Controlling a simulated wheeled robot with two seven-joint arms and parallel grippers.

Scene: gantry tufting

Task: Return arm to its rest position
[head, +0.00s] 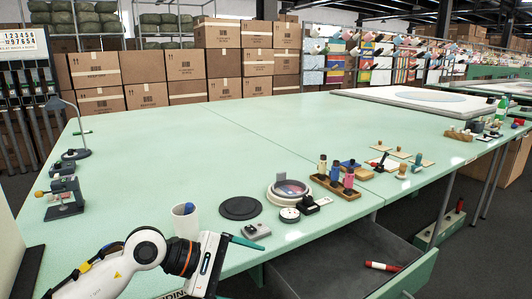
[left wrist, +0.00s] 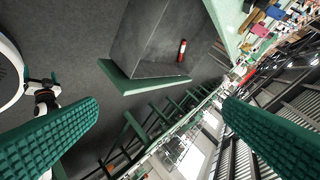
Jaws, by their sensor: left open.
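My left arm comes in from the lower left in the head view, and my left gripper (head: 247,243) is at the table's front edge, beside a white cup (head: 184,222). In the left wrist view its two green ribbed fingers (left wrist: 160,135) are wide apart with nothing between them. That view looks past the fingers towards an open drawer (left wrist: 150,90) and the floor.
The green table (head: 250,130) has a clear middle. A black disc (head: 240,208), a round lens-like device (head: 288,190) and a wooden bottle rack (head: 335,187) stand near its front edge. The open drawer (head: 425,272) juts out below and holds a red cylinder (head: 382,266).

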